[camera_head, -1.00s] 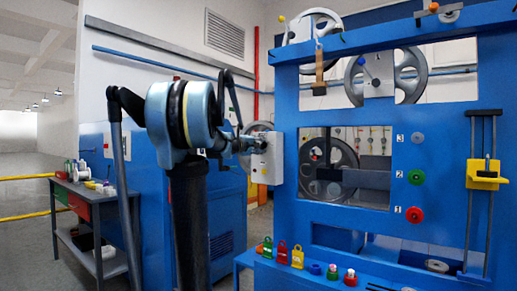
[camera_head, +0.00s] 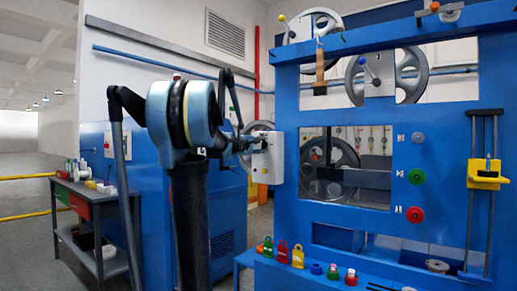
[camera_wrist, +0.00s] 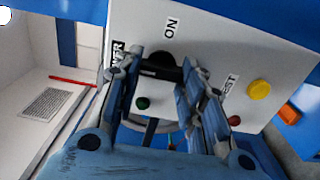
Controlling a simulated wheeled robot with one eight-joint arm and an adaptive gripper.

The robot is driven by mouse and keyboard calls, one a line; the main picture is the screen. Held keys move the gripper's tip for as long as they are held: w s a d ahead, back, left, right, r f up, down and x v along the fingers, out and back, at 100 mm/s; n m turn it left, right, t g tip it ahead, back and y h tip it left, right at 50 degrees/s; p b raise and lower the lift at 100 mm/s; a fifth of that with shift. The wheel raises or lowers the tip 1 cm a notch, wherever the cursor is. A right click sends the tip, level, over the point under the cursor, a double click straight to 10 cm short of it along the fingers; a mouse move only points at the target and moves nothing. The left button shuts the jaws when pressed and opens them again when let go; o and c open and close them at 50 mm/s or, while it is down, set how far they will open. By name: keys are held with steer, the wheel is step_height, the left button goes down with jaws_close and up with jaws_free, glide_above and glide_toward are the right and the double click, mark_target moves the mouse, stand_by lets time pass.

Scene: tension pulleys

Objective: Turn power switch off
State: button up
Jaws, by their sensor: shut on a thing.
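The power switch is a black rotary knob (camera_wrist: 162,60) on a light grey control box, below the printed word ON in the wrist view. A partly covered label ending in "WER" is to its left. My gripper (camera_wrist: 160,72) has one finger on each side of the knob and is shut on it. The fingers hide part of the knob, so its exact setting is hard to read. In the head view the control box (camera_head: 268,160) is fixed to the left side of the blue frame. My gripper (camera_head: 248,143) meets it from the left.
The box also carries a yellow button (camera_wrist: 259,89), a green one (camera_wrist: 143,103) and a red one (camera_wrist: 234,121). The blue frame (camera_head: 440,90) holds pulley wheels. Coloured weights (camera_head: 282,253) stand on the ledge below. A side table (camera_head: 90,210) is at the left.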

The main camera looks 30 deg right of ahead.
steer(key=o, duration=1)
steer(key=shift+f, duration=0.1)
steer(key=shift+o, duration=0.2)
steer(key=shift+a, duration=0.1)
steer(key=v, duration=1.2)
steer(key=shift+w, duration=0.2)
steer(key=shift+f, duration=0.1)
steer(key=s+a+f+m+g+y, duration=0.1)
steer(key=s+a+f+y, duration=0.4)
steer(key=s+a+f, duration=0.4)
steer(key=s+a+f+m+g+y, duration=0.2)
steer(key=s+a+f+y, duration=0.4)
steer(key=a+f, duration=0.8)
steer(key=s+a+f+m+g+y, duration=0.1)
steer(key=s+a+f+y, duration=0.4)
steer(key=s+a+f, duration=0.6)
step_height(320, 180, down, 14)
steer(key=shift+s+a+r+m+g+y, duration=0.1)
steer(key=shift+s+a+m+g+y, duration=0.25)
steer(key=shift+s, duration=0.5)
